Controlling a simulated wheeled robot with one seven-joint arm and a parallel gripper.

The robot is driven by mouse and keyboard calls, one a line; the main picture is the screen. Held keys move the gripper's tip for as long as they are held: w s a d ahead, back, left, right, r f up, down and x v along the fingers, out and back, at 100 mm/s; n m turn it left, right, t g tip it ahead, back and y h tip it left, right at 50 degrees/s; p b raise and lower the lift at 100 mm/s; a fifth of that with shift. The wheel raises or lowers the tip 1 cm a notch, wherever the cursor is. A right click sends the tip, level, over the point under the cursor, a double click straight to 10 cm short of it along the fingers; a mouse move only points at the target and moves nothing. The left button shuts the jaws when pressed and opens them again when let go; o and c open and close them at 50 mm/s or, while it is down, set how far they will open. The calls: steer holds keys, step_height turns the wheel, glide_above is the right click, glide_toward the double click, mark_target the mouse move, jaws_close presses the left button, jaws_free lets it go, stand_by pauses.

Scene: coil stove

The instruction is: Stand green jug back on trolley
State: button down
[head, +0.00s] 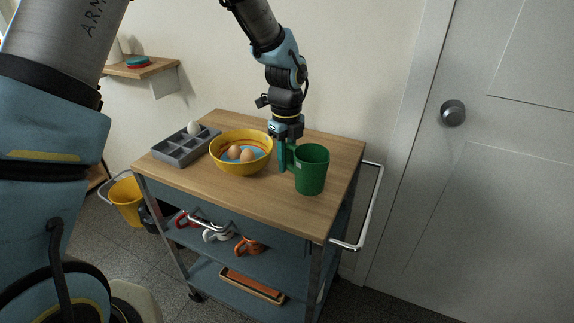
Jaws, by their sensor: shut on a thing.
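The green jug (313,171) is upright at the right side of the wooden top of the trolley (215,190). Its handle is on its left side. My gripper (286,156) points down just left of the jug, with its fingers shut on the handle. The fingers partly hide the handle. The jug's base looks at or very near the trolley top; I cannot tell whether it touches.
A yellow bowl (240,167) with brown eggs stands just left of my gripper. A grey divided tray (186,149) holding a white egg is further left. Mugs (250,246) sit on the shelf below. A metal rail (373,205) edges the trolley's right side.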

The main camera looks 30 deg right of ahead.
steer(key=shift+f, duration=1)
steer(key=shift+f, duration=0.2)
steer(key=c, duration=0.8)
jaws_free()
steer(key=shift+o, duration=0.2)
steer(key=shift+r, duration=0.1)
